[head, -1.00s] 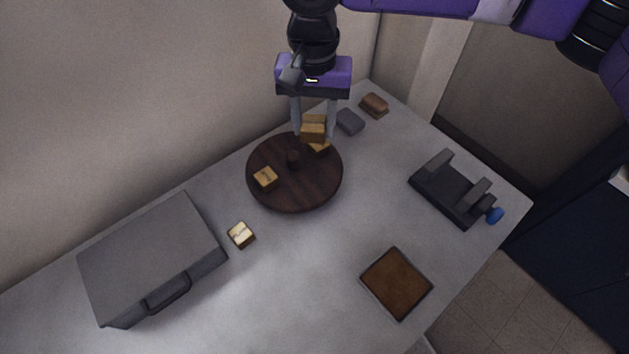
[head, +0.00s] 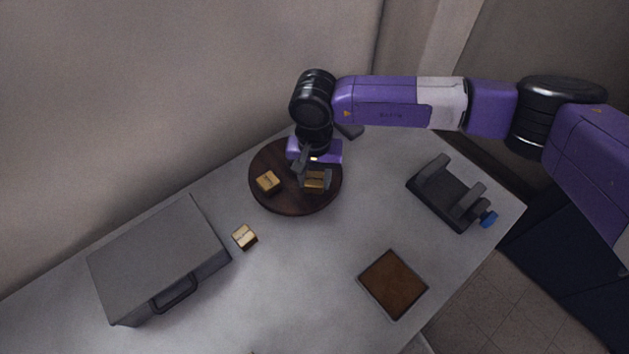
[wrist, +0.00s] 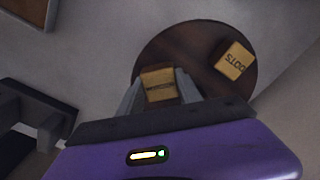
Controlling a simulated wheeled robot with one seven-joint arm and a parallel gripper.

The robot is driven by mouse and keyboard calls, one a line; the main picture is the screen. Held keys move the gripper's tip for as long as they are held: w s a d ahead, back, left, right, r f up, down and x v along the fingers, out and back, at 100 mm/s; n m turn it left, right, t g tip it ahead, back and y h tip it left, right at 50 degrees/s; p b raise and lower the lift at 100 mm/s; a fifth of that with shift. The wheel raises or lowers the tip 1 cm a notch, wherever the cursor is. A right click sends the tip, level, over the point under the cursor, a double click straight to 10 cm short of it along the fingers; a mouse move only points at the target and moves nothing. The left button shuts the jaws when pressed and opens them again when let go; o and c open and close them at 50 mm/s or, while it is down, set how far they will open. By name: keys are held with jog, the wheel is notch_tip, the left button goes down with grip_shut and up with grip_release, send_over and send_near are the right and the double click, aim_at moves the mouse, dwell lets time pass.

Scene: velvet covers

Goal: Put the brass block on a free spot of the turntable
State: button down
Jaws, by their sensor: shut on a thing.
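The brass block (head: 316,181), golden with a dark label, sits between the fingers of my gripper (head: 315,176). It also shows between the fingers in the wrist view (wrist: 158,86). My gripper is shut on it, low over the right part of the turntable (head: 283,203), a round dark brown disc. I cannot tell whether the block touches the disc. Another golden block (head: 268,182), with lettering on top, lies on the left part of the turntable; the wrist view shows it too (wrist: 236,60). My gripper hides the back of the disc.
A shiny pale-gold block (head: 245,237) lies on the grey table between the turntable and a grey case (head: 158,257). A brown square tray (head: 393,284) lies at the front. A dark cradle with a blue knob (head: 446,193) stands at the right. A grey block (head: 350,131) is partly hidden behind my arm.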

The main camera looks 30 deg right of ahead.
jog(key=shift+f, duration=1.1)
jog(key=shift+f, duration=0.15)
jog(key=c, duration=0.8)
grip_release()
